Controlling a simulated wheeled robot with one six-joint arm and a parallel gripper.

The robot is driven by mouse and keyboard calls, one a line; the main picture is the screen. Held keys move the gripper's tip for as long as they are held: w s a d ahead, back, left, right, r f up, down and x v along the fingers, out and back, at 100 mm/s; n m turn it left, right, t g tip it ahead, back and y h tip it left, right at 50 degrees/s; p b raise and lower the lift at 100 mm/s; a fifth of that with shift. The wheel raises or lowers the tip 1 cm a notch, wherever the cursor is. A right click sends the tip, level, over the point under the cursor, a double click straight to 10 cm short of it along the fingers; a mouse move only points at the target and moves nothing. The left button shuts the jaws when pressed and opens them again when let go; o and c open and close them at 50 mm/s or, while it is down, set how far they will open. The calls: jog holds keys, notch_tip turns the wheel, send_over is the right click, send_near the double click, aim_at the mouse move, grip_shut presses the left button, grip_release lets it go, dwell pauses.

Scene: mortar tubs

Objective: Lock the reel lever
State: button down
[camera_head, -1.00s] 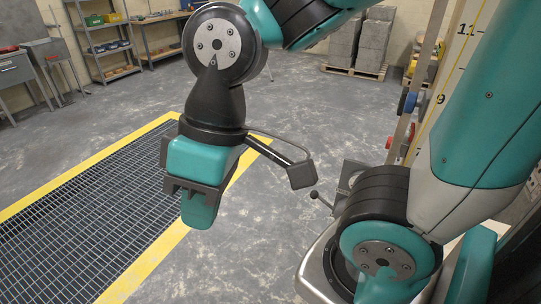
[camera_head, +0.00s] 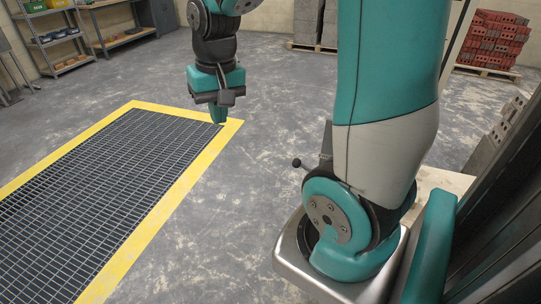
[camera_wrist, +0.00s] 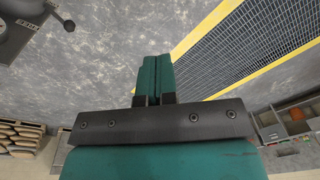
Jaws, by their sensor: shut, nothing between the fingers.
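A short lever with a dark ball knob (camera_head: 296,163) shows in the head view, just left of my arm's lower joint. Its grey mount (camera_head: 326,150) is partly hidden behind my arm. In the wrist view a knob (camera_wrist: 69,25) sticks out of a dark grey housing (camera_wrist: 22,30) at the top left; the small label on the housing is too small to read surely. Which end of its travel the lever is at, I cannot tell. My gripper (camera_head: 217,116) is shut and empty, over the floor by the grating's far corner, well apart from the lever. Its closed teal fingers (camera_wrist: 157,72) fill the wrist view's middle.
A floor grating (camera_head: 110,185) with a yellow border lies at the left. Shelves (camera_head: 60,45) stand at the back left. Red bricks on a pallet (camera_head: 490,40) and grey blocks (camera_head: 318,22) stand at the back. Filled sacks (camera_wrist: 20,135) show in the wrist view. Open floor lies between.

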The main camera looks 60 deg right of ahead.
jog(key=s+d+f+m+g+h+b, duration=0.1)
jog(key=d+f+m+b, duration=0.2)
jog(key=d, duration=0.4)
jog(key=d+f+m+h, duration=0.1)
jog(key=d+f+m, duration=0.2)
jog(key=d+f, duration=0.3)
jog(key=m+g+b, duration=0.1)
jog(key=m, duration=0.3)
send_over(296, 161)
jog(key=w+a, duration=0.2)
jog(key=shift+f, duration=0.4)
jog(key=shift+f, duration=0.1)
jog(key=shift+n, duration=0.3)
jog(key=f, duration=0.4)
jog(key=s+d+f, duration=0.1)
jog(key=f, duration=0.8)
jog(key=shift+s+d+f, duration=0.3)
jog(key=shift+s+d, duration=0.05)
jog(key=shift+d, duration=0.05)
jog(key=shift+g, duration=0.3)
